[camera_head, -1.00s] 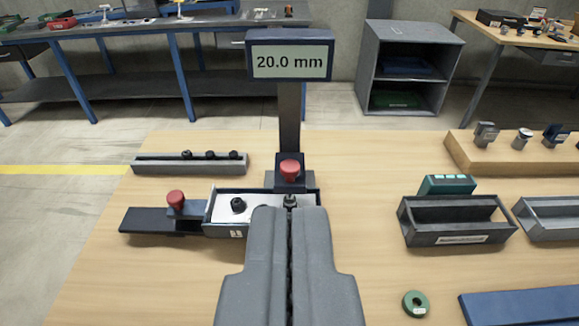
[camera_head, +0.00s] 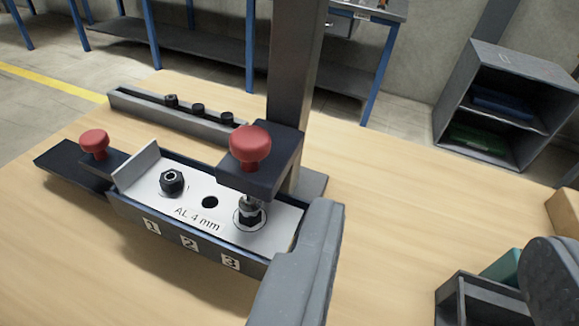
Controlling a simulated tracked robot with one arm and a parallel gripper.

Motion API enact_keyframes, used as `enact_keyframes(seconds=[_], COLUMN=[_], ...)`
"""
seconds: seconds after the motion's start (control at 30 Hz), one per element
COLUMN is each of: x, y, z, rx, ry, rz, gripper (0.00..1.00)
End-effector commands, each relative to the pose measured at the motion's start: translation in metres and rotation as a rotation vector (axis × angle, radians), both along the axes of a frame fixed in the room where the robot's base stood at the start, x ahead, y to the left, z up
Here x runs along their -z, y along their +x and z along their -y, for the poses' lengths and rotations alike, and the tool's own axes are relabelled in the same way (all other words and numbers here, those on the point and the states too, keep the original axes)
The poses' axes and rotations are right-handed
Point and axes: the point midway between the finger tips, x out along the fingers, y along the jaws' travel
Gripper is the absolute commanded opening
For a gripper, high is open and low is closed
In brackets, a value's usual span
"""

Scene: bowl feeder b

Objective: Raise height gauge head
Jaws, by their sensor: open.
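The height gauge head (camera_head: 262,168) is a dark block with a red knob (camera_head: 250,147) on top, mounted on a dark upright column (camera_head: 294,70). Its probe tip (camera_head: 249,206) reaches down to a black fitting at position 3 of the plate marked "AL 4 mm" (camera_head: 190,212). I cannot tell whether tip and fitting touch. My gripper (camera_head: 430,265) is open and empty, its two fingers wide apart at the lower right. The left finger is in front of the fixture's right end. The gauge's display is out of view.
A black nut (camera_head: 172,181) stands at position 1 of the plate. A second red knob (camera_head: 94,142) sits on a slide at the fixture's left. A grey rail (camera_head: 180,115) with black pegs lies behind. A dark bin (camera_head: 478,301) is partly hidden by my right finger.

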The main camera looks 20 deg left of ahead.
Motion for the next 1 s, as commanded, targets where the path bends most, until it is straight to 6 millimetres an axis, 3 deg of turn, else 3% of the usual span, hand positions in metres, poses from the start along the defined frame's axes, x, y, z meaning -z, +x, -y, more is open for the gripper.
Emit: enact_keyframes(seconds=[0.03,0.13,0.3,0.63,1.0], x=[0.018,0.046,0.071,0.078,0.078], y=[0.007,0.011,0.006,0.0,0.037], z=[-0.001,-0.013,-0.04,-0.061,-0.076], rx=[-0.037,-0.123,-0.251,-0.333,-0.331], ry=[0.015,0.05,0.141,0.212,0.21], rz=[-0.004,0.026,0.095,0.155,0.156], gripper=[0.51,0.51,0.51,0.51,0.51])
